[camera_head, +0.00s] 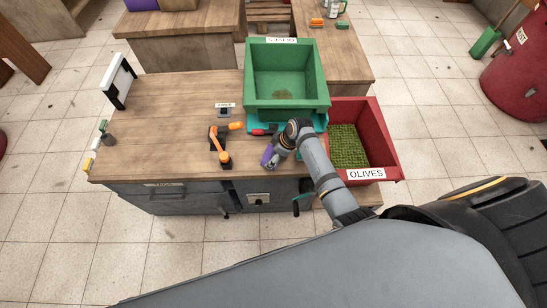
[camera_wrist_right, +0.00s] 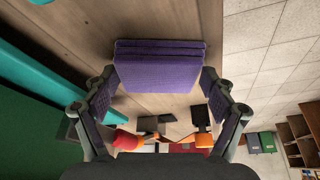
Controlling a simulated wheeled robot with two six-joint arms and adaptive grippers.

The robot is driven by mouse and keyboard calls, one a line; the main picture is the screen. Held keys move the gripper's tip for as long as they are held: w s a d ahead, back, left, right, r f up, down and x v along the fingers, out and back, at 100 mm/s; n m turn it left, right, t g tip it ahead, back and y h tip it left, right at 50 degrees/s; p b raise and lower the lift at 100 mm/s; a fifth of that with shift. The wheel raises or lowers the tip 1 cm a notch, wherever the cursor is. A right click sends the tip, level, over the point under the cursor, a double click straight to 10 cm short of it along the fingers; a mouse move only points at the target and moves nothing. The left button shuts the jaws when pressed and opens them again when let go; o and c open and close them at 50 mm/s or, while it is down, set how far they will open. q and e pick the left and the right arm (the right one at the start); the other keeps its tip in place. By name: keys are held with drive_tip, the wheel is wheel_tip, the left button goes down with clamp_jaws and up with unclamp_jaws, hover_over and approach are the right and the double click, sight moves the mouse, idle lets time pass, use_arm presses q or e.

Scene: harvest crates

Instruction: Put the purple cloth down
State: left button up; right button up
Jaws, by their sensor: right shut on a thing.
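The purple cloth (camera_head: 267,154) is a small folded block, held near the front edge of the wooden worktop (camera_head: 160,110). My right gripper (camera_head: 271,158) is shut on it. In the right wrist view the cloth (camera_wrist_right: 160,68) sits between the two finger pads of the gripper (camera_wrist_right: 158,88), with its folded layers showing. The worktop shows behind it there. Whether the cloth touches the wood I cannot tell. My left gripper is not in view.
An orange and black tool (camera_head: 221,147) lies left of the cloth. A green crate (camera_head: 287,108) stands on a teal base behind the gripper. A red crate (camera_head: 375,174) labelled OLIVES is at the right. The worktop's left part is mostly clear.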

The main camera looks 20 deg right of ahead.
drive_tip(key=shift+s, duration=0.1)
drive_tip(key=o, duration=0.9)
drive_tip(key=shift+c, duration=0.2)
drive_tip(key=shift+r, duration=0.1)
drive_tip(key=shift+d+r, duration=0.1)
drive_tip(key=shift+r, duration=0.25)
drive_tip(key=p+v, duration=0.1)
drive_tip(key=v, duration=1)
drive_tip(key=shift+r+p, duration=0.2)
drive_tip(key=shift+p, duration=0.2)
drive_tip(key=shift+s, duration=0.15)
